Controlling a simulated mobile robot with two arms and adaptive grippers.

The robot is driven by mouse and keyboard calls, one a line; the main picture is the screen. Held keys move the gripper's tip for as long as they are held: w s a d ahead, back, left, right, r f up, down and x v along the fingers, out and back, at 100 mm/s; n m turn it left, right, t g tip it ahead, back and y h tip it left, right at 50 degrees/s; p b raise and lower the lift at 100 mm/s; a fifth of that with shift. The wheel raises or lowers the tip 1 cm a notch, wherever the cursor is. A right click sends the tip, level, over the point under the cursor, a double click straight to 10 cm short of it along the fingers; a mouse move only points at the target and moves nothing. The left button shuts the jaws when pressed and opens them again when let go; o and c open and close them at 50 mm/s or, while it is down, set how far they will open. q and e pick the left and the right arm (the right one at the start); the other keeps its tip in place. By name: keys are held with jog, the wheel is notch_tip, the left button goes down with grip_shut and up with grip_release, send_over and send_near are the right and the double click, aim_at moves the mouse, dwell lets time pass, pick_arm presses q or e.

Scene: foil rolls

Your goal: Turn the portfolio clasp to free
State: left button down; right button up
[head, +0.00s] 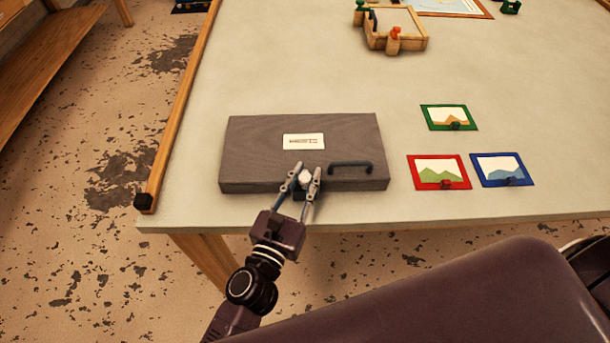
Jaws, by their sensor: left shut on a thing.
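The portfolio (250,150) is a flat grey case lying near the front edge of the table. My right gripper is not in view.
Small framed pictures, green (449,117), red (438,172) and blue (502,169), lie right of the portfolio. A wooden tray (396,27) stands at the back. A wooden rail (186,105) runs along the table's left edge. The table's middle (300,70) is clear.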

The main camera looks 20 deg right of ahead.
pick_arm(q)
jog(key=shift+r+m+g+h+p, duration=0.15)
jog(key=shift+m+g+h+p, duration=0.75)
jog(key=shift+p, duration=0.1)
jog(key=shift+w+a+m+g+h+p, duration=0.1)
jog(key=shift+m+g+h+p, duration=0.25)
jog(key=shift+m+g+h, duration=0.75)
jog(key=shift+m+g, duration=0.1)
jog(key=shift+g, duration=0.3)
jog(key=shift+f+m+g+h+b, duration=0.3)
jog(key=shift+m+g+h+b, duration=0.4)
jog(key=shift+g, duration=0.5)
jog(key=shift+m+g+h+b, duration=0.3)
jog(key=shift+m+g+b, duration=0.55)
jog(key=shift+g, duration=0.35)
jog(key=shift+m+g+b, duration=0.7)
jog(key=shift+m+g, duration=0.05)
jog(key=shift+g, duration=0.35)
jog(key=shift+r+m+g+h+b, duration=0.1)
jog(key=shift+m+g+h+b, duration=0.2)
jog(key=shift+m+g+b, duration=0.8)
jog(key=shift+g, duration=0.3)
